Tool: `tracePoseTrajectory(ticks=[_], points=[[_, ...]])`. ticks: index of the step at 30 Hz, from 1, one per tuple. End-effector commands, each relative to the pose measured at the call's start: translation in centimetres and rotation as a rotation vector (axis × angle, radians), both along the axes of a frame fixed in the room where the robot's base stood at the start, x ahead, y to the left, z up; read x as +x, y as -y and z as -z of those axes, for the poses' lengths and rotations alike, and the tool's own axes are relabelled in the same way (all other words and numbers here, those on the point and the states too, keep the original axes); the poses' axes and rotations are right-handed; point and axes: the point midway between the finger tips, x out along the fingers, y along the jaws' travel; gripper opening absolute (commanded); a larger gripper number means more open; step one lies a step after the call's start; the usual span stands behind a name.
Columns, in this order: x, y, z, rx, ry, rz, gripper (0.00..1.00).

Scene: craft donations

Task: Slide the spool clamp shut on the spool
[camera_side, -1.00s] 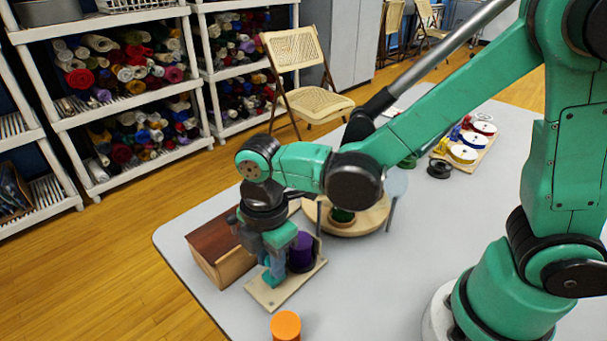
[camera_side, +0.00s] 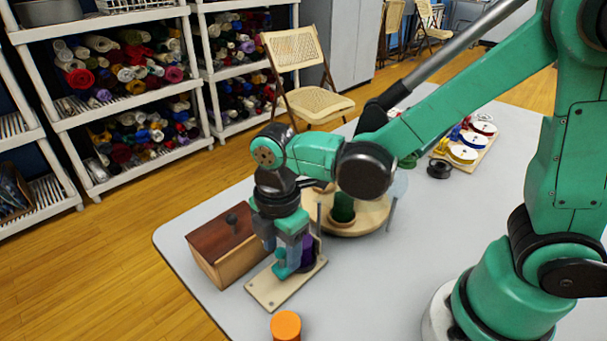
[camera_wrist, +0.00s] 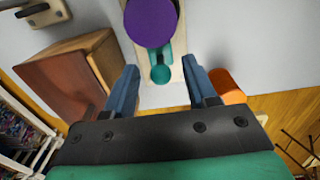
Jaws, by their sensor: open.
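The purple spool (camera_side: 308,248) stands on a pale board (camera_side: 264,292), mostly behind my gripper in the side view. In the wrist view the spool (camera_wrist: 150,20) is at the top centre. The teal spool clamp (camera_wrist: 160,74) lies on the board in front of the spool, its rounded knob nearest me. Its far end runs up to the spool's near edge; I cannot tell whether it touches. My gripper (camera_wrist: 163,76) is open, with one blue finger on each side of the clamp knob and gaps visible. In the side view my gripper (camera_side: 287,268) is low over the board.
A wooden box with a dark knob (camera_side: 222,248) stands close left of the board. An orange cylinder (camera_side: 286,325) stands near the front edge. A round wooden stand (camera_side: 362,222) with a green spool is behind. Table right of the board is clear.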

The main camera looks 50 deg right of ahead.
Motion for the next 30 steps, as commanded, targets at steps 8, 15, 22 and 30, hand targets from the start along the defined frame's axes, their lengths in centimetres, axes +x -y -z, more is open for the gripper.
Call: tracePoseTrajectory(ticks=[8, 15, 22, 30], points=[[0.0, 0.0, -3.1, 0.001, 0.0, 0.0, 0.51], [0.0, 0.0, -5.7, 0.001, 0.0, 0.0, 0.51], [0.0, 0.0, -7.0, 0.001, 0.0, 0.0, 0.51], [0.0, 0.0, -7.0, 0.001, 0.0, 0.0, 0.51]])
